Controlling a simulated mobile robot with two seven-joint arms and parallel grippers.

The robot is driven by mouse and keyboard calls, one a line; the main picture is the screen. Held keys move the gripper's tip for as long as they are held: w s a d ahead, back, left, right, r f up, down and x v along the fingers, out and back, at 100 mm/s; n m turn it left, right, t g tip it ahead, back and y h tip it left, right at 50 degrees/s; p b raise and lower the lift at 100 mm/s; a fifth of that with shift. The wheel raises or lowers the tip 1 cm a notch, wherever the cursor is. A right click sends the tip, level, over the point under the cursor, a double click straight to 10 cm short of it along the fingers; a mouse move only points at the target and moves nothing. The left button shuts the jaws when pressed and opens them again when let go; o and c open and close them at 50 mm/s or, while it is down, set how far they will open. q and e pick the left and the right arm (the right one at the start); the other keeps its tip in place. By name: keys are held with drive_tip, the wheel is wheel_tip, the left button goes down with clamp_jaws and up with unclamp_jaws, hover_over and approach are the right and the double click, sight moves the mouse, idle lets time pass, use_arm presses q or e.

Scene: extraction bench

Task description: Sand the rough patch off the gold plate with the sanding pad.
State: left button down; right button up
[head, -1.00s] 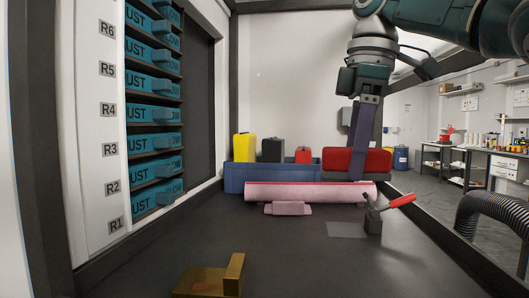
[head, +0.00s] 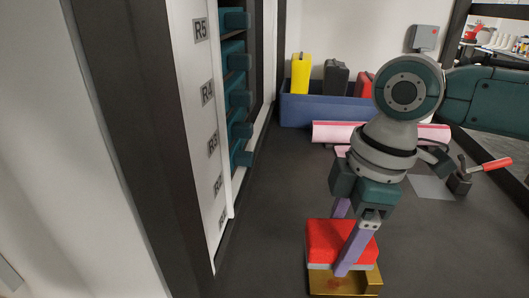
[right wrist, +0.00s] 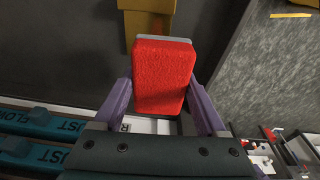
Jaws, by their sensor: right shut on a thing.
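The sanding pad (head: 338,238) is a red block with a pale grey underside. My right gripper (head: 345,248) is shut on it, one lilac finger on each side. The gold plate (head: 345,284) lies on the bench below the pad and is partly covered by it in the head view. I cannot tell whether pad and plate touch. In the right wrist view the pad (right wrist: 163,78) sits between the fingers, and part of the gold plate (right wrist: 148,22) shows beyond it. The rough patch cannot be made out. My left gripper is out of view.
A blue bin (head: 310,111) with yellow, black and red items stands at the back. A pink roll (head: 330,132) lies before it. A red-handled clamp (head: 462,181) is at the right beside a grey sheet (head: 431,188). A drawer rack (head: 238,100) stands left.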

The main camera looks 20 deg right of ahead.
drive_tip(key=shift+s+d, duration=0.1)
drive_tip(key=shift+s, duration=0.05)
drive_tip(key=shift+r+p, duration=0.1)
drive_tip(key=shift+p, duration=0.2)
drive_tip(key=b, duration=0.4)
hover_over(326, 287)
drive_tip(key=f, duration=0.6)
drive_tip(key=shift+s+d+f, duration=0.15)
drive_tip(key=shift+d+f, duration=0.1)
drive_tip(key=shift+f+b, duration=0.65)
drive_tip(key=shift+f, duration=0.35)
drive_tip(key=shift+f+b, duration=0.3)
drive_tip(key=shift+f, duration=0.1)
